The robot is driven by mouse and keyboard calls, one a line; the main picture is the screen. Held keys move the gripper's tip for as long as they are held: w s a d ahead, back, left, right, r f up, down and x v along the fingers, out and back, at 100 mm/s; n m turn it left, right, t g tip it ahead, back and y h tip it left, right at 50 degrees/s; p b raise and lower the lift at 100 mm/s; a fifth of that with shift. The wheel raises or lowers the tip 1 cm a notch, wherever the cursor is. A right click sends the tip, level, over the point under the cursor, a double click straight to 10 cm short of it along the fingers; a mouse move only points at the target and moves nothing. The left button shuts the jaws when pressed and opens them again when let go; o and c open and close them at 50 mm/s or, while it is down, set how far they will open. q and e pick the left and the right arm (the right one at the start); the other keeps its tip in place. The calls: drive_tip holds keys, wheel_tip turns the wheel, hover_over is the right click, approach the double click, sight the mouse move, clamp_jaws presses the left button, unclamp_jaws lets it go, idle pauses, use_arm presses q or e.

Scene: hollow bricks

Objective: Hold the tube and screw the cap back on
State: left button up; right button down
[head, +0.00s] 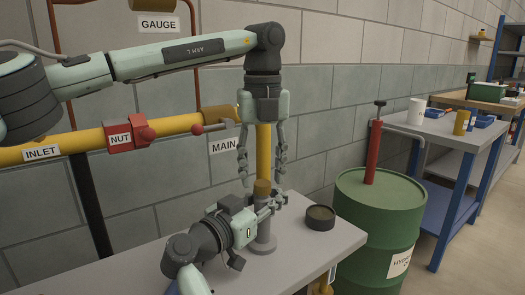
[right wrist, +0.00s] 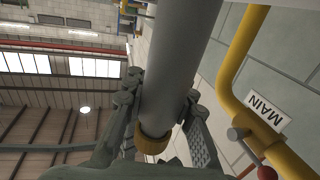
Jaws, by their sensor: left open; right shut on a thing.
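The grey tube (head: 264,228) stands upright on the bench, with a brass-coloured top end (head: 262,187). My right gripper (head: 268,203) is shut on the tube just below that end. In the right wrist view the tube (right wrist: 183,45) runs between the fingers, with the brass end (right wrist: 153,143) showing past them. A dark round cap (head: 320,218) with a brown inside lies on the bench right of the tube, apart from both grippers. My left gripper (head: 262,160) points down above the tube, open and empty. My right fingers partly hide the tube.
The grey bench (head: 305,254) is clear around the cap. Behind it, a yellow pipe (head: 82,145) runs along the brick wall. A green drum (head: 375,225) with a red pump (head: 374,150) stands to the right. A blue-legged table (head: 452,124) is farther back.

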use_arm(q)
drive_tip(key=shift+f, duration=0.8)
drive_tip(key=shift+c, duration=0.3)
clamp_jaws()
drive_tip(key=m, duration=0.2)
drive_tip(key=shift+m, duration=0.4)
drive_tip(key=m, duration=1.5)
drive_tip(key=shift+o, duration=0.7)
unclamp_jaws()
